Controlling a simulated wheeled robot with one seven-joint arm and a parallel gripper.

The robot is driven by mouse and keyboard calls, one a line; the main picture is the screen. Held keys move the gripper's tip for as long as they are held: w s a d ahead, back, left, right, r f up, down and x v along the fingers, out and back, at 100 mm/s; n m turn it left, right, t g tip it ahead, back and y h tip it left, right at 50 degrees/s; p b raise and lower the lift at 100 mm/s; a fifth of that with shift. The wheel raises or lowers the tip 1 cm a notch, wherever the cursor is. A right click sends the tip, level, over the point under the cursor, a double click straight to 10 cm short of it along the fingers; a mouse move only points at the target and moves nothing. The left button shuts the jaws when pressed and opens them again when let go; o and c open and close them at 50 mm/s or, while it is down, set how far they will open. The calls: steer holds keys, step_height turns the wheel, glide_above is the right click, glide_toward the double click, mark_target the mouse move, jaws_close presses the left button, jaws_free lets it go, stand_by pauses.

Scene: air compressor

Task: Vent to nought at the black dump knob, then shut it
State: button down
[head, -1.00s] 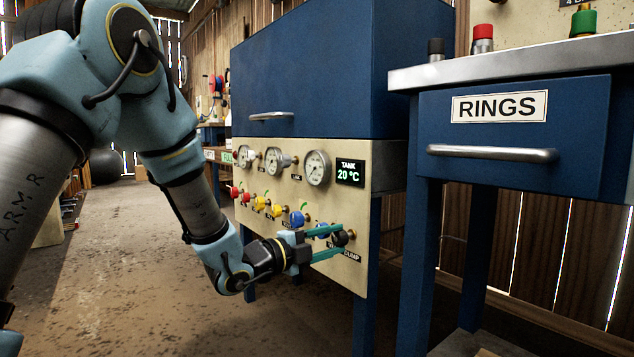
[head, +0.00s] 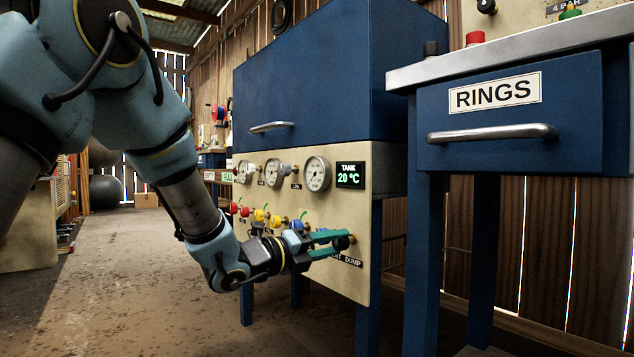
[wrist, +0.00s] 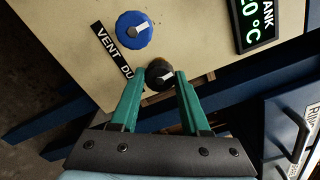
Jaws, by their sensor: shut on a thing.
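The black dump knob (wrist: 158,70) sits on the cream panel (head: 285,270), low on its right side. A white pointer mark shows on its face in the wrist view. My gripper (wrist: 160,82) has its green fingers on either side of the knob and is shut on it. In the head view, my gripper (head: 338,242) reaches the panel from the left, and its fingers partly hide the knob. A "VENT DUMP" label (wrist: 112,48) is beside it. Three round gauges, including the right one (head: 317,174), are above; their needles are too small to read surely.
A blue knob (wrist: 134,29) with a white mark is close beside the dump knob. Red and yellow knobs (head: 259,215) line the panel further left. A tank display (head: 350,175) reads 20 °C. A blue bench with a RINGS drawer (head: 500,125) stands at right.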

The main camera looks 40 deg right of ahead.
steer(key=c, duration=0.8)
jaws_free()
steer(key=shift+m, duration=0.5)
steer(key=shift+c, duration=0.2)
steer(key=o, duration=0.3)
steer(key=shift+o, duration=0.2)
steer(key=a, duration=0.6)
steer(key=shift+w, duration=0.15)
steer(key=shift+a, duration=0.1)
